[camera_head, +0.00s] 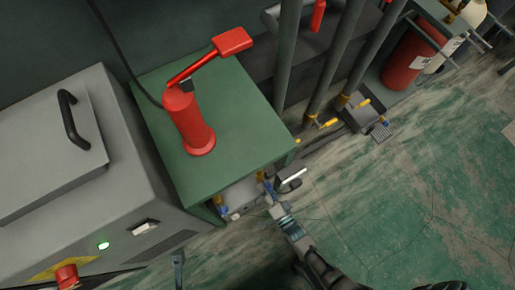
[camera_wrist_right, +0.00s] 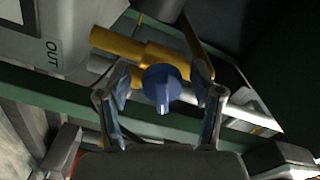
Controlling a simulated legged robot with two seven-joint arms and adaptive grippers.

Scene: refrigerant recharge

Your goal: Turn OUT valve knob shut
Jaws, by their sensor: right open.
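The blue valve knob (camera_wrist_right: 162,86) sits on a brass-coloured fitting (camera_wrist_right: 130,45) in the right wrist view. The word OUT (camera_wrist_right: 52,52) is printed on the pale panel to its left. My right gripper (camera_wrist_right: 162,122) is open, with one finger on each side of the knob. Gaps show between the fingers and the knob, and I cannot tell if either touches it. In the head view my right gripper (camera_head: 267,186) is low at the front corner of the green stand, where the knob is hard to make out. My left gripper is not seen.
The green stand (camera_head: 240,135) carries a red hand-pump-like device (camera_head: 190,120). A grey machine (camera_head: 130,185) stands at its left. Pipes with yellow-handled valves (camera_head: 327,123) and a red cylinder (camera_head: 405,62) are at the upper right. The green floor (camera_head: 390,190) at right is clear.

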